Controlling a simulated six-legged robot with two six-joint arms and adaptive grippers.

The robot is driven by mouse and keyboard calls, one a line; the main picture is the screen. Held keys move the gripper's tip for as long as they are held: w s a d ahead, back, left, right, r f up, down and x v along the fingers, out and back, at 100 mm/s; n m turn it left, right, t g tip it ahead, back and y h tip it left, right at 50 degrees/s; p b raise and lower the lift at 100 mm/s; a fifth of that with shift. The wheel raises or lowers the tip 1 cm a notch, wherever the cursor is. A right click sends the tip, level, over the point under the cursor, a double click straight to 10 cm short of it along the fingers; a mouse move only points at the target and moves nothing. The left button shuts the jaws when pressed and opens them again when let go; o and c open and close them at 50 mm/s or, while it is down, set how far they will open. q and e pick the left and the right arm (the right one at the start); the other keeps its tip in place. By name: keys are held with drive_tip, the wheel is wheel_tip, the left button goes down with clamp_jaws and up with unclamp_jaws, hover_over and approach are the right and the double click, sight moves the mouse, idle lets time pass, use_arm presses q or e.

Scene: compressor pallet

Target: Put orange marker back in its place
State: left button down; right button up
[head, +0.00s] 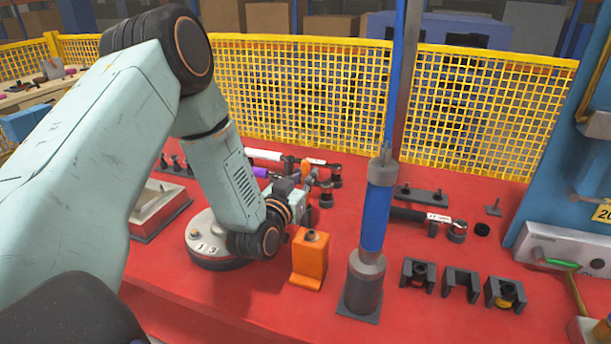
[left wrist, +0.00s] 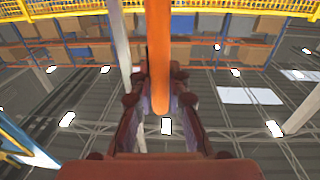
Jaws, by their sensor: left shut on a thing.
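In the left wrist view the marker (left wrist: 160,60) runs down from the top edge between the dark red fingers of the gripper (left wrist: 160,85). Its far end is outside that view. An orange block (head: 310,260) with a dark round top stands on the table, nearer than the gripper. I cannot tell which spot is the marker's place. My right gripper is not in view.
A blue and grey cylinder (head: 376,220) stands upright right of the orange block. Several black holders (head: 461,282) sit at the right, and a torque-wrench-like tool (head: 420,216) lies behind them. A round grey base (head: 215,250) is under my arm. A yellow mesh fence (head: 300,95) closes the back.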

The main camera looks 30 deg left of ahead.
use_arm(q)
drive_tip(key=shift+f+b, duration=0.75)
drive_tip(key=shift+f, duration=0.25)
idle(0.8)
drive_tip(key=c, duration=1.2)
unclamp_jaws()
